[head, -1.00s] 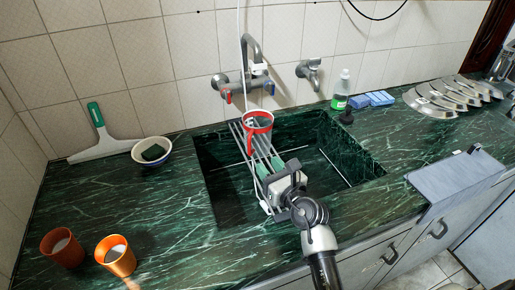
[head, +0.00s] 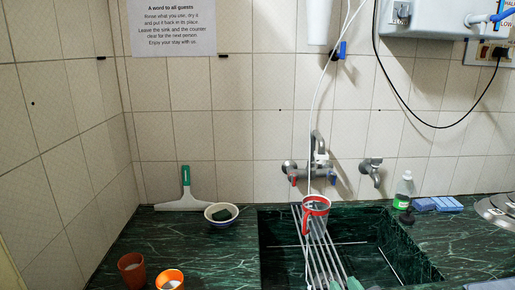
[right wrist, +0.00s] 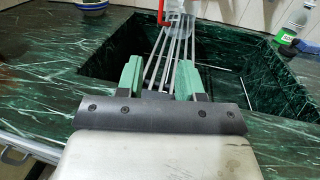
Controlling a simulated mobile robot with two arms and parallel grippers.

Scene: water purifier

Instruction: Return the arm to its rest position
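My right gripper (head: 346,284) shows only by its green fingertips at the bottom edge of the head view, over the front part of the sink rack. In the right wrist view its two green fingers (right wrist: 160,80) stand apart with nothing held between them. The rack bars run on ahead beyond them. A red-rimmed mug (head: 315,214) stands on the rack (head: 322,258), beyond and apart from the fingertips. In the right wrist view its red handle (right wrist: 157,42) shows past the fingers. The rest of my right arm is out of the head view.
The sink (head: 375,232) lies under the rack, below the tap (head: 318,160).

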